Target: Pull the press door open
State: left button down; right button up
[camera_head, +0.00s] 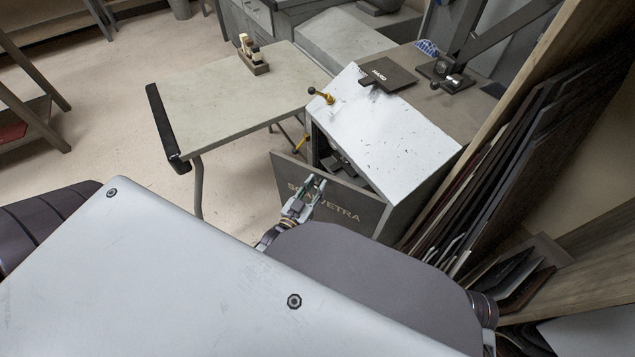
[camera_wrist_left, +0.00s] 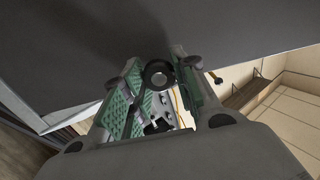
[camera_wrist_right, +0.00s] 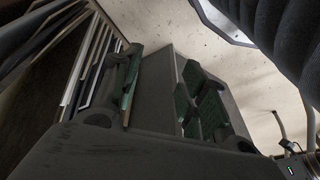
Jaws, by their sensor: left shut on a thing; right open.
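The press door (camera_head: 355,212) is a dark grey panel with pale lettering on the front of the white-topped press (camera_head: 385,125). My left gripper (camera_head: 309,187) is at the door's upper left part. In the left wrist view, its green-padded fingers (camera_wrist_left: 157,82) are shut on a dark round ring-like handle (camera_wrist_left: 158,73) by a broad dark panel (camera_wrist_left: 90,40). My right gripper (camera_wrist_right: 166,84) is open, with a grey panel behind its fingers; I cannot tell which panel. It is hidden in the head view.
A grey table (camera_head: 225,95) with a black-edged end stands left of the press, bearing a small wooden block holder (camera_head: 252,58). Several dark sheets (camera_head: 500,165) lean in a wooden rack close on the right. A brass-knobbed lever (camera_head: 322,96) juts from the press. Floor at left is clear.

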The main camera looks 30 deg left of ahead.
pick_arm(q)
jog(key=shift+s, duration=0.25)
dwell(0.4)
jog(key=c, duration=1.1)
grip_release()
jog(key=shift+s, duration=0.25)
jog(key=s, duration=1.1)
jog(key=shift+s, duration=0.3)
jog(key=shift+c, duration=0.2)
